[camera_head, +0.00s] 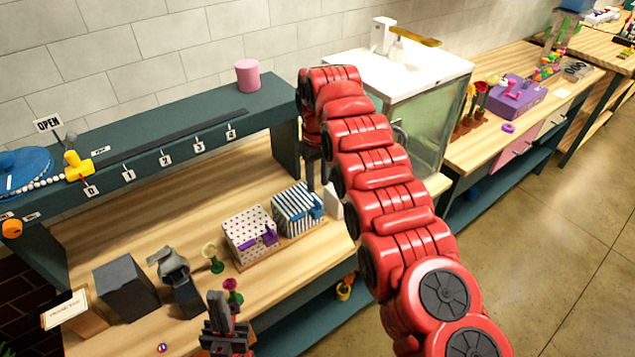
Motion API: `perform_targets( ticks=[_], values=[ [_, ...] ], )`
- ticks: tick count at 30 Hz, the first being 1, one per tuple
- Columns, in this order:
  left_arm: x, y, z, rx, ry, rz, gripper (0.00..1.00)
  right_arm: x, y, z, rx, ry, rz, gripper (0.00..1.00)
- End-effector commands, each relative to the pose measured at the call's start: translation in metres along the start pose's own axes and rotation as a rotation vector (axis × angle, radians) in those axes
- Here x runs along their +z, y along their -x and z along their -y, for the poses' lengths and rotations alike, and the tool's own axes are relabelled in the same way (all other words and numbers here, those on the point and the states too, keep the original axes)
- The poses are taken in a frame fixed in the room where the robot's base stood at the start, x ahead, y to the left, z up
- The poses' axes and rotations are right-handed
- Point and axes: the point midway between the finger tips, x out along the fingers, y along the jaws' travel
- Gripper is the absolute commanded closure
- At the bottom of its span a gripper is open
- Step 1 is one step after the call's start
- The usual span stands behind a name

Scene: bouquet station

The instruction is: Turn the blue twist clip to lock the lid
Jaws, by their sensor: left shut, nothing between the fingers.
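A blue-and-white striped box (291,213) stands on the wooden bench with a blue clip (316,210) on its front right side. Which way the clip is turned is too small to tell. My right arm rises from the bottom right and bends down behind the striped box. The dark end of my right gripper (316,172) is above and behind the box, partly hidden by my arm, and its fingers are unclear. My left gripper (226,309) is shut and empty at the bench's front edge, well away from the clip.
A polka-dot box (246,234) with a purple clip (268,236) stands left of the striped box. A dark box (125,284), a grey device (178,281) and flowers (212,257) stand further left. A teal shelf (190,128) runs behind; a white sink (395,70) stands beyond.

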Motion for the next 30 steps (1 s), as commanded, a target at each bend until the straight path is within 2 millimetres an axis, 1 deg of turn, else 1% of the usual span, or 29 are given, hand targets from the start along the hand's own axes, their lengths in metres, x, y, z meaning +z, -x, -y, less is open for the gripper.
perform_targets(
  ticks=[1,9,13,15,19,30],
  values=[
    [-0.004,-0.023,0.001,0.0,0.0,0.0,1.0,0.0,0.022,0.0,0.0,0.0,0.001,0.62],
    [-0.013,-0.076,0.004,0.0,0.0,0.0,1.0,0.0,0.074,0.0,0.0,0.0,0.0,0.62],
    [-0.016,-0.095,0.005,0.0,0.0,0.0,1.0,0.0,0.092,0.0,-0.001,0.001,0.001,0.62],
    [-0.017,-0.102,0.005,0.0,0.0,0.001,1.0,0.0,0.099,0.0,-0.001,0.001,0.001,0.62],
    [-0.018,-0.11,0.005,0.0,0.0,0.001,1.0,-0.001,0.106,0.0,0.0,0.001,-0.002,0.62],
    [-0.019,-0.111,0.005,0.0,0.0,0.001,1.0,-0.001,0.107,0.0,0.0,0.001,0.0,0.62]
  ],
)
